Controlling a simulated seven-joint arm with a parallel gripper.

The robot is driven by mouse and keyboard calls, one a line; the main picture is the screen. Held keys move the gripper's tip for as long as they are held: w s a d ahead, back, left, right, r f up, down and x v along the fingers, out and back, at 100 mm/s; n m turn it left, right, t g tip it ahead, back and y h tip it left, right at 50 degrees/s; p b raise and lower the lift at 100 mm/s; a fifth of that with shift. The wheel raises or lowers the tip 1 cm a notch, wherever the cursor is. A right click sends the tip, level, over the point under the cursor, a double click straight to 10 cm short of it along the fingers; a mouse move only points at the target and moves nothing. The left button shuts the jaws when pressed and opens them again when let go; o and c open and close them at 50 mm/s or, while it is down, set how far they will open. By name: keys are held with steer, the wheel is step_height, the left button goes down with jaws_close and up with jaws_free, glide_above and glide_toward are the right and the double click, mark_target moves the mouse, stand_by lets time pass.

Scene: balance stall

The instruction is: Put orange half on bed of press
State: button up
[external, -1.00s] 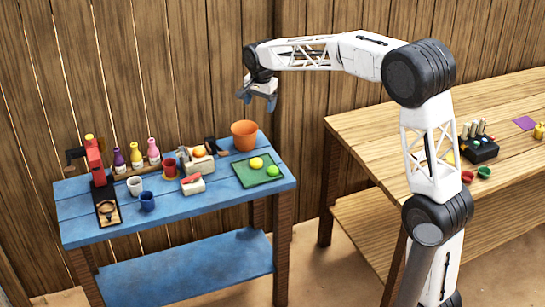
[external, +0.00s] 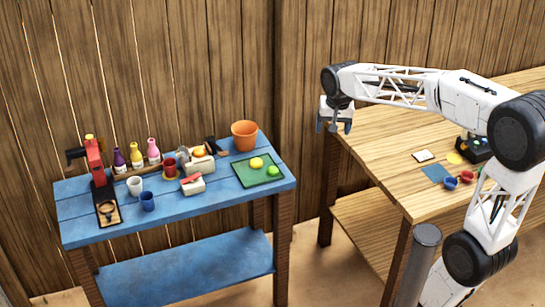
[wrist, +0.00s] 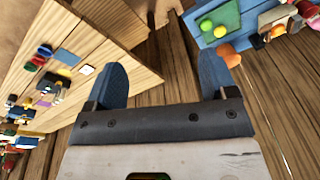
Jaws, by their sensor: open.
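The likely orange half is a round orange piece (external: 199,151) in a pale wooden crate (external: 203,164) at the back of the blue table (external: 165,222). It also shows in the wrist view (wrist: 278,31). I cannot tell whether it is cut. The likely press is the red stand (external: 95,165) at the table's left end. Its dark low base (external: 108,224) carries a round tan piece, and looks like the bed. My gripper (external: 334,128) is open and empty, high up near the left corner of the wooden table, far right of the orange piece. In the wrist view nothing is between its fingers (wrist: 161,75).
An orange pot (external: 244,135) and a green mat (external: 245,178) with yellow and green fruit occupy the blue table's right end. Bottles (external: 136,155), a white cup (external: 134,186) and a blue cup (external: 148,201) stand near the press. The wooden table (external: 395,165) holds small coloured items.

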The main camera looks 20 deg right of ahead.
steer(key=s+d+f+n, duration=0.2)
steer(key=s+f, duration=0.1)
steer(key=s, duration=0.8)
steer(key=s+d+f+n, duration=0.2)
steer(key=s+d+f, duration=0.1)
steer(key=s, duration=0.8)
steer(key=shift+s+d+f+n+t, duration=0.3)
steer(key=shift+s+d+f+t, duration=0.1)
steer(key=shift+f, duration=0.4)
